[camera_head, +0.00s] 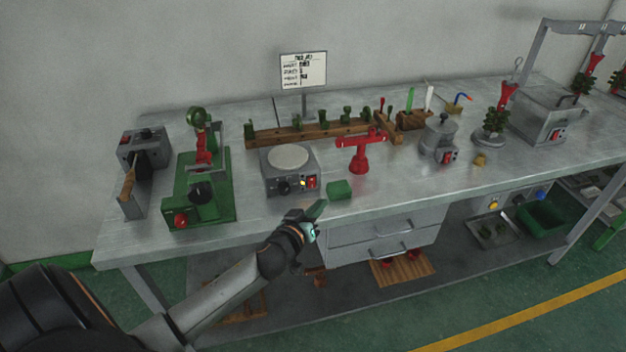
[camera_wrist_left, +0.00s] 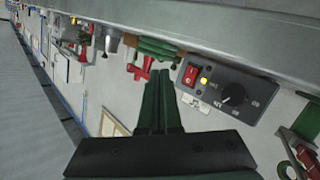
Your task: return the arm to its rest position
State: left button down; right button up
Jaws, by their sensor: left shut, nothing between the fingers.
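My left arm comes in from the lower left in the head view. Its gripper (camera_head: 318,209) is at the front edge of the workbench (camera_head: 400,195), just in front of a small green block (camera_head: 339,190). In the left wrist view the two dark green fingers (camera_wrist_left: 157,85) are together with nothing between them. A green object (camera_wrist_left: 157,48) shows just beyond the fingertips there. I cannot tell whether the fingers touch it. My right gripper is not in view.
A grey hotplate box (camera_head: 291,172) stands behind the gripper, with a red stand (camera_head: 362,153) to its right. A green machine (camera_head: 198,190) is at the left. Drawers (camera_head: 380,240) hang under the bench. The floor in front is clear.

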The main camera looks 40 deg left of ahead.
pick_arm(q)
jog(key=s+d+f+m+g+h, duration=0.1)
jog(key=s+d+f+m+g, duration=0.2)
jog(key=s, duration=0.7)
jog(key=s+d+f+m+g+h, duration=0.1)
jog(key=s+d+m+g, duration=0.1)
jog(key=s+d+g, duration=0.5)
jog(key=s+d+f+m+g, duration=0.1)
jog(key=s+d+m+g, duration=0.15)
jog(key=s, duration=0.95)
jog(key=w+d+f+t+h, duration=0.1)
jog(key=w+d+f+t, duration=0.1)
jog(key=f, duration=0.3)
jog(key=w+d+f+t+h, duration=0.1)
jog(key=w+d+f+t, duration=0.1)
jog(key=f+t, duration=0.2)
jog(key=shift+f, duration=1.25)
jog(key=shift+m, duration=0.25)
